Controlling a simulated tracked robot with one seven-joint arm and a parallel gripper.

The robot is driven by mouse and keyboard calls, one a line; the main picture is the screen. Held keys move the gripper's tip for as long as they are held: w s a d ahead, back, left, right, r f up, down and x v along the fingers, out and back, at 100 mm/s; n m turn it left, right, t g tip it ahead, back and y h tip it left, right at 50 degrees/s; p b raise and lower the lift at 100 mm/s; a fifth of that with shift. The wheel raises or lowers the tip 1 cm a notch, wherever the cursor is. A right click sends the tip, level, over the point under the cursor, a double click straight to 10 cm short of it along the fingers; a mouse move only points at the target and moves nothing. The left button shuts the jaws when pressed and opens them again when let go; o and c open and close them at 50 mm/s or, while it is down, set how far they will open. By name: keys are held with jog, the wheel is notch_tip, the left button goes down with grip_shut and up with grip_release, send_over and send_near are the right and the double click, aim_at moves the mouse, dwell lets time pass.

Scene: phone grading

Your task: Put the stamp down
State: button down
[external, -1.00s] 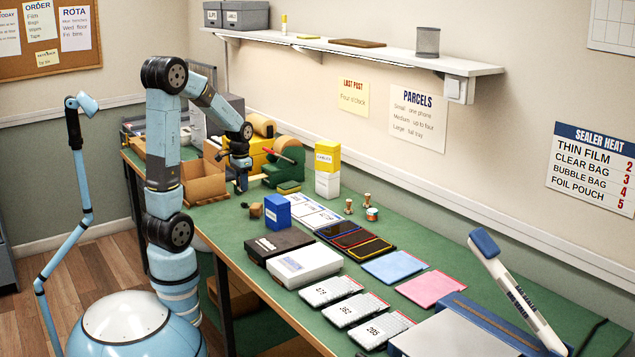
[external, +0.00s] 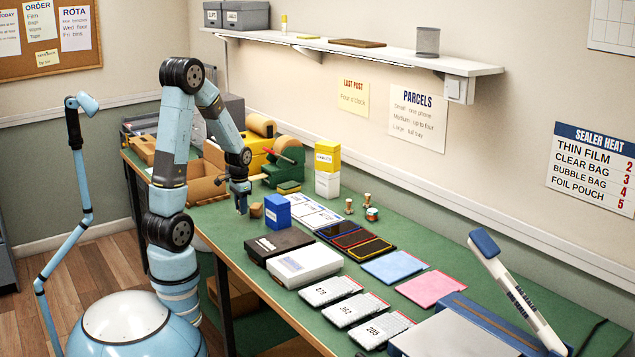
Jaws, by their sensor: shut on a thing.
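My gripper (external: 241,210) is low over the left part of the green bench, in front of the cardboard box and left of the blue box. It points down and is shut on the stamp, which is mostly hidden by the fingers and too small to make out. I cannot tell whether the stamp touches the bench.
A small brown object (external: 256,210) and a blue box (external: 277,212) stand close right of my gripper. An open cardboard box (external: 205,183) is behind it. White cards (external: 318,217), dark phones (external: 362,250) and black and white boxes (external: 305,266) lie further right.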

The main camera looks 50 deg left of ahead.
jog(key=shift+f, duration=1.8)
jog(key=c, duration=0.9)
grip_release()
jog(key=shift+o, duration=0.2)
